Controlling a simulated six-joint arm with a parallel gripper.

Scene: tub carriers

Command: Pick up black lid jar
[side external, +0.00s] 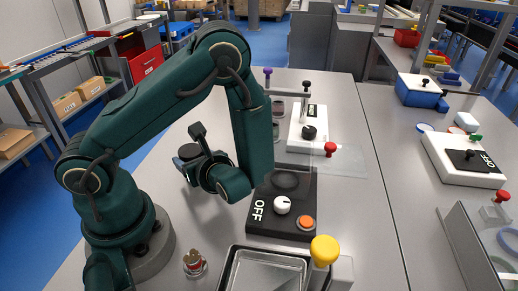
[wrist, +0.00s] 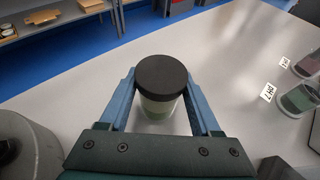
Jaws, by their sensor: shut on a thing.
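The black lid jar (wrist: 162,88) shows in the wrist view, with a round black lid and a pale body with a greenish lower part. My gripper (wrist: 166,105) has its two blue fingers on either side of the jar and is shut on it. The jar is roughly upright. In the side external view my gripper (side external: 200,160) is left of the dark control box, with the black lid (side external: 188,152) at its end. The jar's body is mostly hidden there. I cannot tell whether its base touches the table.
A dark control box (side external: 267,218) marked OFF, with a white knob and orange button, stands right of my gripper. A metal tray (side external: 230,270) and a small jar-like object (side external: 194,263) are at the front. Labelled jars (wrist: 299,98) stand to the right in the wrist view. Table around the jar is clear.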

